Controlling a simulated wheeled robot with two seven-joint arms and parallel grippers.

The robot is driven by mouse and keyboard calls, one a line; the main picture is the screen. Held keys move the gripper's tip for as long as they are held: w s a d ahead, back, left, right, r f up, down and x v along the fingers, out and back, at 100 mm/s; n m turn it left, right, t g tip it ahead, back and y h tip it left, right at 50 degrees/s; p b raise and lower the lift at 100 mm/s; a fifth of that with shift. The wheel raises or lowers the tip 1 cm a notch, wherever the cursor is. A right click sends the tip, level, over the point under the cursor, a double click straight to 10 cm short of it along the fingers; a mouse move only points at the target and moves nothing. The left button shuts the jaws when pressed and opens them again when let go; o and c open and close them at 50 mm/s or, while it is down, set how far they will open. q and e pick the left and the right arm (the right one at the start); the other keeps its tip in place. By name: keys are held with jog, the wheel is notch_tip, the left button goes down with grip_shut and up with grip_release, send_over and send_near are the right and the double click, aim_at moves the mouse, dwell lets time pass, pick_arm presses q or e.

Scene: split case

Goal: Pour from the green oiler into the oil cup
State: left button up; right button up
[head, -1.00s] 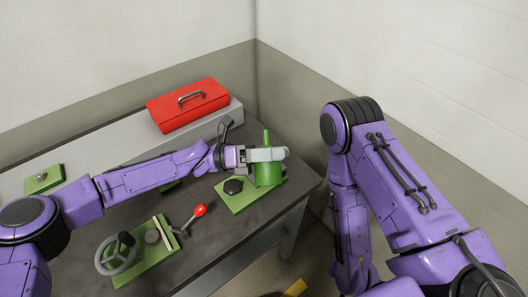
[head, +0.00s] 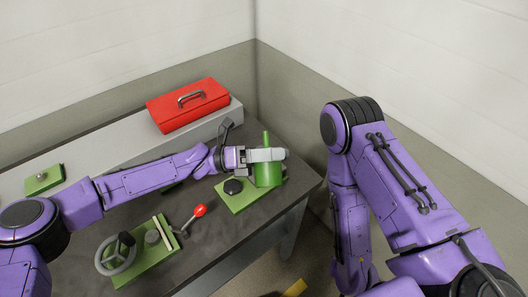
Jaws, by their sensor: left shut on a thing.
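The green oiler (head: 267,175) stands upright at the right end of the green plate on the table, its thin spout pointing up. My left gripper (head: 268,155) is shut on the green oiler, its fingers across the upper body. A dark, round, low piece (head: 232,186) sits on the same plate just left of the oiler; I cannot tell whether it is the oil cup. My right arm stands at the right of the view, and its gripper is not visible.
A red toolbox (head: 188,106) stands on a grey raised ledge (head: 95,165) behind the arm. A green plate with a handwheel (head: 117,254) and a red-knobbed lever (head: 199,210) lies at the table front. A small green plate (head: 43,179) is on the ledge's left.

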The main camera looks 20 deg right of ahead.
pick_arm(q)
jog(key=shift+s+f+n+t, duration=0.1)
jog(key=shift+f+n+t, duration=0.1)
jog(key=shift+n, duration=0.5)
jog(key=shift+s+f+n+t, duration=0.1)
jog(key=shift+n+t, duration=0.1)
jog(key=shift+n, duration=0.5)
dwell(1.6)
jog(key=shift+s+r+n+t+h, duration=0.15)
jog(key=shift+n+t+h, duration=0.25)
jog(key=shift+n, duration=0.7)
dwell(1.2)
jog(key=shift+w+r+n+t, duration=0.15)
jog(key=shift+w+r+n, duration=0.1)
jog(key=shift+n, duration=0.3)
jog(key=shift+w+r+n+t, duration=0.15)
jog(key=shift+r+n, duration=0.05)
jog(key=shift+n, duration=0.35)
dwell(1.0)
jog(key=shift+f+n+h, duration=0.3)
jog(key=shift+f+n, duration=0.1)
jog(key=shift+f, duration=0.25)
